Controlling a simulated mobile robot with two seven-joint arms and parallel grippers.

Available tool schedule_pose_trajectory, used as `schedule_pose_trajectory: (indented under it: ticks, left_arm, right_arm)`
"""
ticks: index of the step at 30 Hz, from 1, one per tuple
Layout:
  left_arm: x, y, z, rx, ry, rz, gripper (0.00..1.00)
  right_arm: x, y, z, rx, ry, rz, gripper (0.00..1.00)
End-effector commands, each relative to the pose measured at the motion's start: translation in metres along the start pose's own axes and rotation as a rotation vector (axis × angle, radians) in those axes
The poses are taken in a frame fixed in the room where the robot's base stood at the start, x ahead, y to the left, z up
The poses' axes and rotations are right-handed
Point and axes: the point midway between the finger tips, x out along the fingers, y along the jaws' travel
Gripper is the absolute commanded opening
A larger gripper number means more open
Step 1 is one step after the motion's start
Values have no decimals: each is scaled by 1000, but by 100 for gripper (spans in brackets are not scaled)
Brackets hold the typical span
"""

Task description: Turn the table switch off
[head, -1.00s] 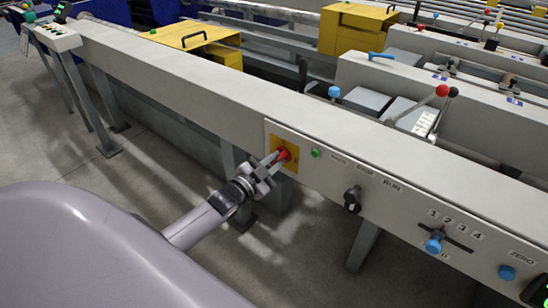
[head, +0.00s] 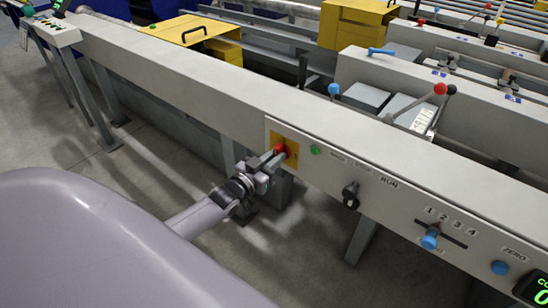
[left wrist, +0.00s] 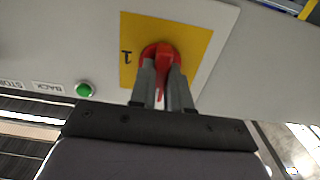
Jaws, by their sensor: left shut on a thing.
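The table switch (head: 281,149) is a red rotary knob on a yellow plate (head: 291,160) at the left end of the grey control panel. In the left wrist view the red knob (left wrist: 162,50) sits on the yellow plate (left wrist: 196,42), with a "1" mark to its left. My left gripper (head: 272,157) reaches the knob from the front left. Its two fingers (left wrist: 162,84) are closed on the red handle, which shows between and behind them. The fingers hide part of the handle and any mark under it. My right gripper is not in view.
A green lamp (head: 315,150) sits right of the switch. Further right are a black selector knob (head: 350,193), a blue slider lever (head: 430,238) and a blue button (head: 499,268). The floor in front of the panel is clear.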

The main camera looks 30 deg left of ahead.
Motion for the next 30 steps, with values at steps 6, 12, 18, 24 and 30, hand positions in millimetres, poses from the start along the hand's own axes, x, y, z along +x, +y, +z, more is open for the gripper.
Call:
schedule_pose_trajectory:
  ticks: [6,12,18,24,30]
  left_arm:
    - [2,0,-3,-13,6,-1,0]
    - [2,0,-3,-14,7,-1,0]
    - [1,0,-2,-13,5,-1,43]
    - [0,0,-1,-11,2,0,43]
    - [-13,0,-1,-11,0,1,43]
  right_arm:
    - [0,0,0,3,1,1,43]
    - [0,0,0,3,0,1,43]
    - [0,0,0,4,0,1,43]
    - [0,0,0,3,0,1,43]
    - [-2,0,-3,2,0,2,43]
